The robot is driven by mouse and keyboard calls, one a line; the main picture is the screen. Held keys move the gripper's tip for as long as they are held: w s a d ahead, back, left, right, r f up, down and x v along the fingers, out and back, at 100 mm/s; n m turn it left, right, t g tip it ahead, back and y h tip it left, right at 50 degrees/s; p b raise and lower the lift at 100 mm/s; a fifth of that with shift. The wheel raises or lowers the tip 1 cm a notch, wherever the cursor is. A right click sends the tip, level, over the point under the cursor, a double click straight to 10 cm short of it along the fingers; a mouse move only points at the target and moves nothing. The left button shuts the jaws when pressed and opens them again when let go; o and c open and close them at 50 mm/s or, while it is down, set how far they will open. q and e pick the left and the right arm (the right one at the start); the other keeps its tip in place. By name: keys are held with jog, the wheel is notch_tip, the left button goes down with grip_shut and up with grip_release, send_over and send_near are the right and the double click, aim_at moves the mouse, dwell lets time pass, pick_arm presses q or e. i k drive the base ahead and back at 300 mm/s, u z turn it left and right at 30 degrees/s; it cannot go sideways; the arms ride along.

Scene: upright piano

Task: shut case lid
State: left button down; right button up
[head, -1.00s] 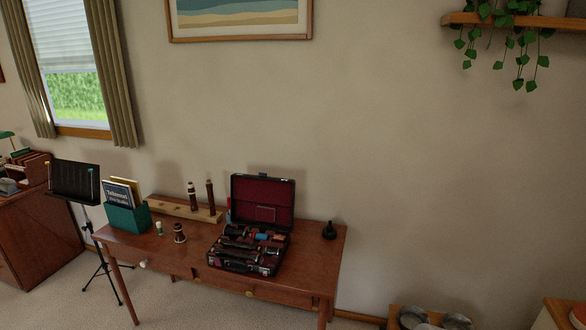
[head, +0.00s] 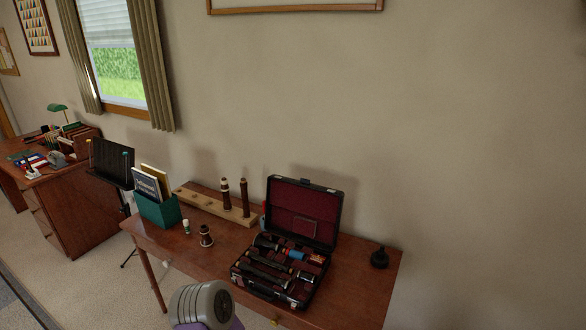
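A black instrument case (head: 262,288) stands on the wooden table (head: 357,292) in the head view. Its lid (head: 283,206) is open and upright at the back, with a dark red lining. Dark instrument pieces (head: 270,270) lie in the case's lower half, with small blue and reddish items among them. A grey rounded part of my own arm shows at the bottom edge, in front of the table. Neither gripper's fingers are in view.
A green box of books (head: 157,211), a wooden peg rack (head: 199,203) with two dark upright pieces, and small items stand left of the case. A black peg-like object (head: 379,258) stands to its right. A music stand (head: 110,163) and desk (head: 68,212) are further left.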

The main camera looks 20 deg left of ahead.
aim_at(304, 211)
jog(key=u, duration=0.65)
jog(key=i, duration=0.7)
jog(key=u, duration=0.7)
